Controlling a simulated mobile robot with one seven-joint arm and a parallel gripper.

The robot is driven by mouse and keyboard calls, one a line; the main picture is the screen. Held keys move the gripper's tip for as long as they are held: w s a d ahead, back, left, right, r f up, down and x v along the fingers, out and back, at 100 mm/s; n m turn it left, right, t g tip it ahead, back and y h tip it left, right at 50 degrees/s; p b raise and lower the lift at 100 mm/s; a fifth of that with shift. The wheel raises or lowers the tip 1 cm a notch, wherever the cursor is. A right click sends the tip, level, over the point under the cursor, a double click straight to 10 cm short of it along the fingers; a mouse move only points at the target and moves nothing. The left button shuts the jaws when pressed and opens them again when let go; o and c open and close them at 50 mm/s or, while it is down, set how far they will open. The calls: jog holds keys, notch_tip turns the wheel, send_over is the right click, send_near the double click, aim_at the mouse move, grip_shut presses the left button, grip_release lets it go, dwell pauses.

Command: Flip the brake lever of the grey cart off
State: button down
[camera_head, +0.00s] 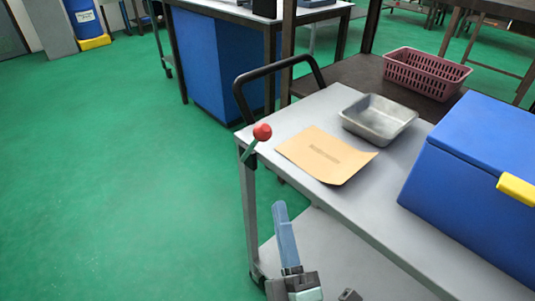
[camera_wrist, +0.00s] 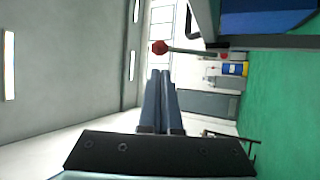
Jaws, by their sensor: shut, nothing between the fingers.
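The grey cart (camera_head: 268,158) stands in the middle and right of the head view. Its brake lever (camera_head: 262,132) has a round red knob on a short stem at the cart's near left corner, the stem leaning up and right. My gripper (camera_head: 279,208) is shut and empty, below the knob in the head view and apart from it. In the wrist view, which is turned sideways, the lever's red knob (camera_wrist: 159,47) shows just beyond the tips of my shut gripper (camera_wrist: 160,73). Its stem runs right toward the cart's edge.
On the cart lie a brown envelope (camera_head: 325,155), a metal tray (camera_head: 379,119) and a blue box (camera_head: 475,185) with a yellow latch. A black push handle (camera_head: 277,67) rises at the cart's far end. Green floor (camera_head: 110,180) is clear to the left.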

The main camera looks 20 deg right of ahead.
aim_at(264, 140)
jog(key=p+x, duration=0.1)
jog(key=x, duration=1)
jog(key=shift+r+p, duration=0.1)
jog(key=shift+p, duration=0.2)
